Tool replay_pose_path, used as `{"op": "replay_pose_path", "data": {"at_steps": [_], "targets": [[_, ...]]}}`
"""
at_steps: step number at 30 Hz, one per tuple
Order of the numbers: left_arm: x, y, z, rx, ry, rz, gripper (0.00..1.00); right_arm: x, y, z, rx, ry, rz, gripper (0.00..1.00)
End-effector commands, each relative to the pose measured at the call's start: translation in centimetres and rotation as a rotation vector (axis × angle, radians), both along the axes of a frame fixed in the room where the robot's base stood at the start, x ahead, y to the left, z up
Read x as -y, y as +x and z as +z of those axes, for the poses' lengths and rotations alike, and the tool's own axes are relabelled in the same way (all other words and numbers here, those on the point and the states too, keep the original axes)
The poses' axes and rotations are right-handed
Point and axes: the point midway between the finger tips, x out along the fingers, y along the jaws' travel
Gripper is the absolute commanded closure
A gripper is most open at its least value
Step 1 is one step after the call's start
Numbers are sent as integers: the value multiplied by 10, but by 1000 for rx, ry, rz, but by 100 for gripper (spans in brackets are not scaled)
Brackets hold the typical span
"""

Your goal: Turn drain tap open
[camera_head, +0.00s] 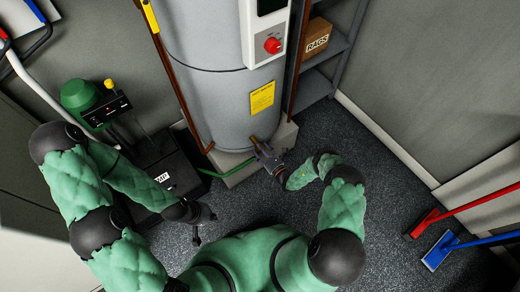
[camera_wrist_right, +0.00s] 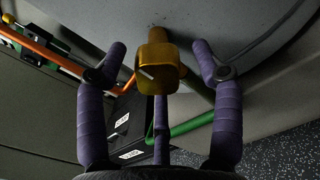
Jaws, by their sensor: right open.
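The brass-yellow drain tap (camera_wrist_right: 155,78) sticks out from the underside of the grey tank (camera_head: 215,100) in the right wrist view. In the head view the tap (camera_head: 254,139) is a small spot low on the tank, mostly hidden by my right gripper (camera_head: 264,151). In the wrist view the purple fingers of my right gripper (camera_wrist_right: 158,62) are spread, with one on each side of the tap and a third below it. I see gaps at both sides of the tap. My left gripper (camera_head: 203,226) hangs over the dark floor, empty, with its fingers apart.
A green hose (camera_head: 232,169) runs at the tank's base, and it also shows below the tap (camera_wrist_right: 190,125). A black box with a green-topped machine (camera_head: 80,95) stands left. Copper pipes (camera_head: 177,75) flank the tank. Red (camera_head: 424,222) and blue (camera_head: 440,249) tools lie right.

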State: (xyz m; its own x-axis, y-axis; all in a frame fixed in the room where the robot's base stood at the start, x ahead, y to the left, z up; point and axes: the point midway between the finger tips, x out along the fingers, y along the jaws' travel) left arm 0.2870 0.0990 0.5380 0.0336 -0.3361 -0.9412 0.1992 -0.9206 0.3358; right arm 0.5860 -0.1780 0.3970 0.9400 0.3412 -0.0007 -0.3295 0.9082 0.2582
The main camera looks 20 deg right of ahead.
Motion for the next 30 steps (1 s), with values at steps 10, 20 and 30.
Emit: {"op": "replay_pose_path", "data": {"at_steps": [10, 20, 30], "targets": [[0, 0, -3, 0, 0, 0, 100, -3, 10, 1, 1, 1, 0, 33], [0, 0, -3, 0, 0, 0, 100, -3, 9, 0, -1, 1, 0, 90], [0, 0, -3, 0, 0, 0, 100, -4, 9, -1, -10, 16, 0, 90]]}}
